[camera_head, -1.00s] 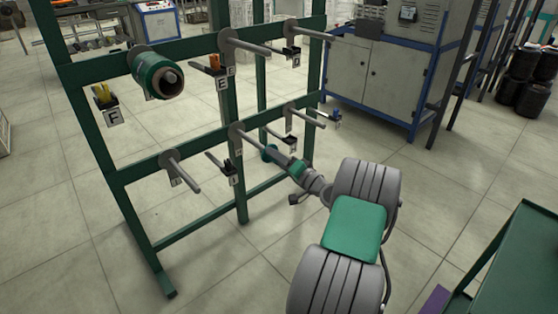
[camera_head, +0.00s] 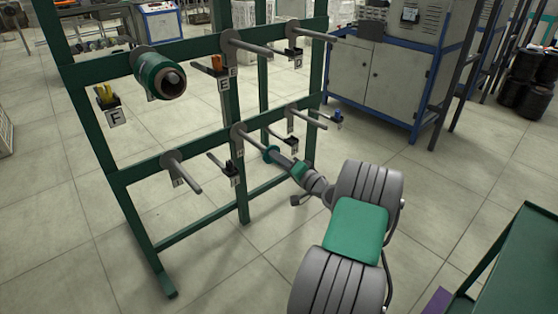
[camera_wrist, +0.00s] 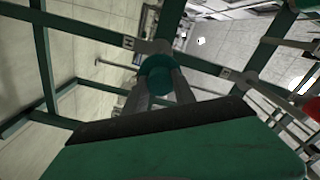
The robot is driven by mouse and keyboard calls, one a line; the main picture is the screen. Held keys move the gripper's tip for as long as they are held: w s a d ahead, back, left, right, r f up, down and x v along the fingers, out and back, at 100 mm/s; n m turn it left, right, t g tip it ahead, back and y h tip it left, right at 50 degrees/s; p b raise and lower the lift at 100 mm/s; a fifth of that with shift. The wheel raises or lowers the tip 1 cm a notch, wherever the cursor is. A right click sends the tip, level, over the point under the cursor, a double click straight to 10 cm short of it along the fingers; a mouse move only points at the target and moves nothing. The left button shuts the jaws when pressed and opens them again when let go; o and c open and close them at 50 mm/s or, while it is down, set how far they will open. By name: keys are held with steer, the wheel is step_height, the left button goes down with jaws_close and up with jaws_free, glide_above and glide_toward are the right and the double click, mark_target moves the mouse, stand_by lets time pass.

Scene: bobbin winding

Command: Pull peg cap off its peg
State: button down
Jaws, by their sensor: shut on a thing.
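The peg cap is a dark teal-green round piece (camera_head: 270,154) at the outer part of a grey peg (camera_head: 254,140) in the rack's lower row. In the wrist view the cap (camera_wrist: 157,75) sits between the two grey fingers of my gripper (camera_wrist: 161,90), which is shut on it. The gripper also shows in the head view (camera_head: 280,159), in line with the peg. The cap hides most of the peg in the wrist view, and I cannot tell whether the cap is still around the peg's end.
The green rack (camera_head: 135,174) carries several other bare pegs, small labelled holders, and a green bobbin (camera_head: 160,76) at upper left. Neighbouring pegs (camera_head: 183,172) stick out beside my arm. A grey cabinet (camera_head: 375,75) stands behind. A green cart (camera_head: 515,245) is at right. Floor between is clear.

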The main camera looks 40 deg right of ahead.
steer(key=s, duration=0.6)
stand_by(0.9)
steer(key=shift+d, duration=0.1)
